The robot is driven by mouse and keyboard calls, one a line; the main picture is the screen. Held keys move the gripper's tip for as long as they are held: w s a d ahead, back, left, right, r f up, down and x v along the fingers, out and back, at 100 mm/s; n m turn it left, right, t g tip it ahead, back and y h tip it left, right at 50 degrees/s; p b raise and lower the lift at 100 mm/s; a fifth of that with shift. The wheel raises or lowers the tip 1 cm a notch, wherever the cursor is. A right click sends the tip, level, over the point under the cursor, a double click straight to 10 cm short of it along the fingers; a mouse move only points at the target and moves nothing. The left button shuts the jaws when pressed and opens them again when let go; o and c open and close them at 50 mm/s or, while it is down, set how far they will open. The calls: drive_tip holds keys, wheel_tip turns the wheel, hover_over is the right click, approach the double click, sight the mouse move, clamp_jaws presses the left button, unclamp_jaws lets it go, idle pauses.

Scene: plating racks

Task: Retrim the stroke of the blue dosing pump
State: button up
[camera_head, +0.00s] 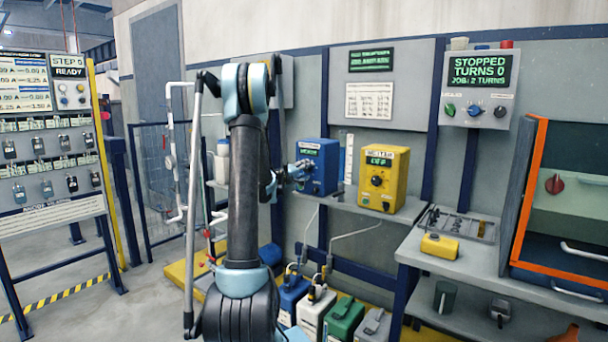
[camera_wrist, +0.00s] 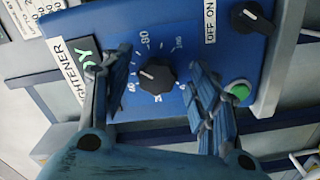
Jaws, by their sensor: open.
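The blue dosing pump (camera_head: 318,165) stands on the wall shelf, left of a yellow pump. In the wrist view its blue face (camera_wrist: 196,32) appears tilted, with a BRIGHTENER label and a partly hidden green display. Its black stroke dial (camera_wrist: 156,79) sits in a white printed scale, the exact setting unclear. My gripper (camera_wrist: 157,72) is open, one finger left and one right of the dial, with gaps showing. In the head view my gripper (camera_head: 296,172) is at the pump's left side. A green button (camera_wrist: 240,92) is close right of the right finger. An OFF/ON knob (camera_wrist: 251,16) is at upper right.
The yellow pump (camera_head: 384,180) is close beside the blue one. A control box (camera_head: 478,88) on the wall reads STOPPED, TURNS 0, JOB: 2 TURNS. Coloured containers (camera_head: 342,322) stand below the shelf. A bench (camera_head: 455,262) with a yellow item is at right.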

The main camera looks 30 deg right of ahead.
drive_tip(key=v, duration=1.1)
drive_tip(key=shift+a, duration=0.3)
drive_tip(key=shift+s+f, duration=0.1)
drive_tip(key=s+a+m, duration=0.1)
drive_tip(key=s+a, duration=0.1)
drive_tip(key=a, duration=0.3)
drive_tip(key=x, duration=1.7)
drive_tip(key=shift+a, duration=0.1)
drive_tip(key=shift+c, duration=0.5)
drive_tip(key=c, duration=1)
